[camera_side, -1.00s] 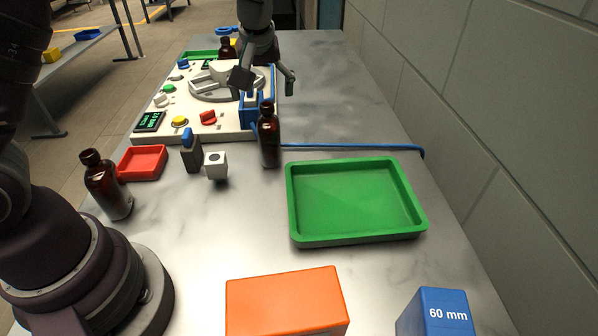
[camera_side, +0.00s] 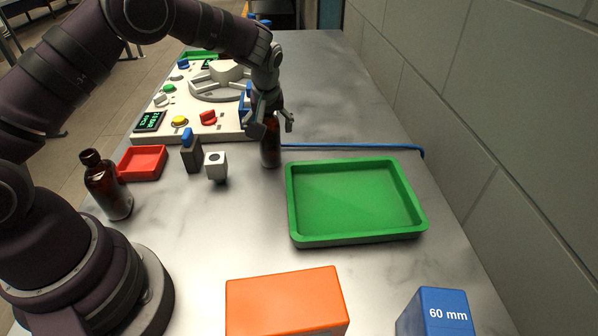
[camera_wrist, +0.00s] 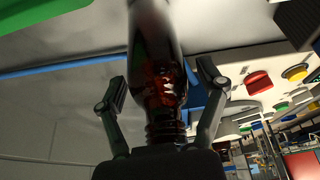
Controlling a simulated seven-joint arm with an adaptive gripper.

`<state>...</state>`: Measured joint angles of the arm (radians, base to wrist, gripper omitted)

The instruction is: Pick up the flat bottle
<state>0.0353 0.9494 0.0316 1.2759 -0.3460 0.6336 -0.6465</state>
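A dark amber bottle (camera_side: 270,150) stands upright on the grey table, left of the green tray. My gripper (camera_side: 268,122) is around its upper part from above. In the wrist view the bottle (camera_wrist: 158,70) lies between my two spread fingers (camera_wrist: 162,92), with its ribbed neck close to my palm. A gap shows on each side, so the gripper is open. Another amber bottle (camera_side: 107,186) with a dark cap stands at the left near my base. I cannot tell from its shape which bottle is the flat one.
A green tray (camera_side: 292,225) is at right. A dark block with a blue top (camera_side: 191,153), a white cube (camera_side: 216,166) and a red tray (camera_side: 142,176) stand left. A control panel (camera_side: 190,133) is behind. An orange box (camera_side: 287,302) and blue box (camera_side: 436,315) are in front.

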